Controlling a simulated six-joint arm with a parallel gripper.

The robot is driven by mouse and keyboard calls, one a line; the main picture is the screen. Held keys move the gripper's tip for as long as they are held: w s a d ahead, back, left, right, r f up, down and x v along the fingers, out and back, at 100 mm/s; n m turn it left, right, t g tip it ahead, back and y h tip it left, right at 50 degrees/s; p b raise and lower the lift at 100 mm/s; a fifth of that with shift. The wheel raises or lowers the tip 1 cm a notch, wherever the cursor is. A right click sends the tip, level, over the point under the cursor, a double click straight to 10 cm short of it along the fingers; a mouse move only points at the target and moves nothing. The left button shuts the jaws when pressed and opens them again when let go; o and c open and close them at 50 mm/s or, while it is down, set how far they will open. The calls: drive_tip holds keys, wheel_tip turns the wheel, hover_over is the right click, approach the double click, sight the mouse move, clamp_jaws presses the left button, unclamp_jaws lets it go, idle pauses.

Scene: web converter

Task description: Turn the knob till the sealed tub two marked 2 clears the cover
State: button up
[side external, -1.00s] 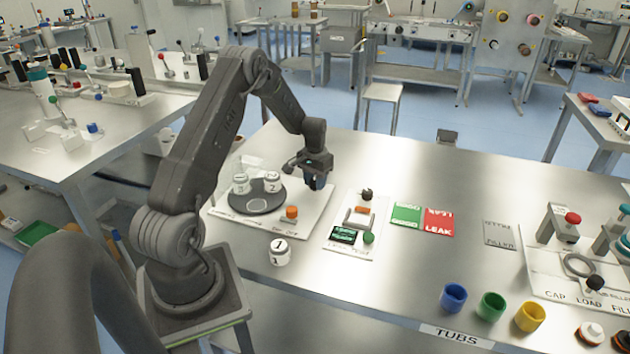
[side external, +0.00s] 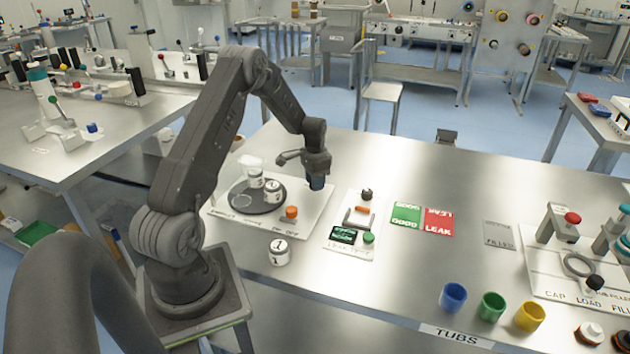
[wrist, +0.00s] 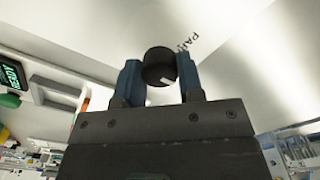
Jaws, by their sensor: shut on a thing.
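My gripper (side external: 317,183) points down at the right of the white panel. In the wrist view, its two blue fingers (wrist: 160,78) are shut on a dark round knob (wrist: 157,61) with a pale mark; the fingers hide the knob in the side view. The dark turntable (side external: 258,203) carries two white tubs. The front right one, which appears to be tub two (side external: 273,190), stands in the open, in front of the clear cover (side external: 249,161). The other tub (side external: 256,178) stands behind it, close to the cover; I cannot tell whether it is partly under.
An orange button (side external: 291,212) is on the panel. A tub marked 1 (side external: 280,253) stands on the table in front. To the right are a leak-test plate (side external: 345,251), green (side external: 405,215) and red (side external: 439,222) pads, and coloured cups (side external: 492,306).

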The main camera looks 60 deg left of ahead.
drive_tip(key=o, duration=0.9)
drive_tip(key=shift+r, duration=0.1)
wheel_tip(320, 180, up, 14)
drive_tip(key=shift+f, duration=0.2)
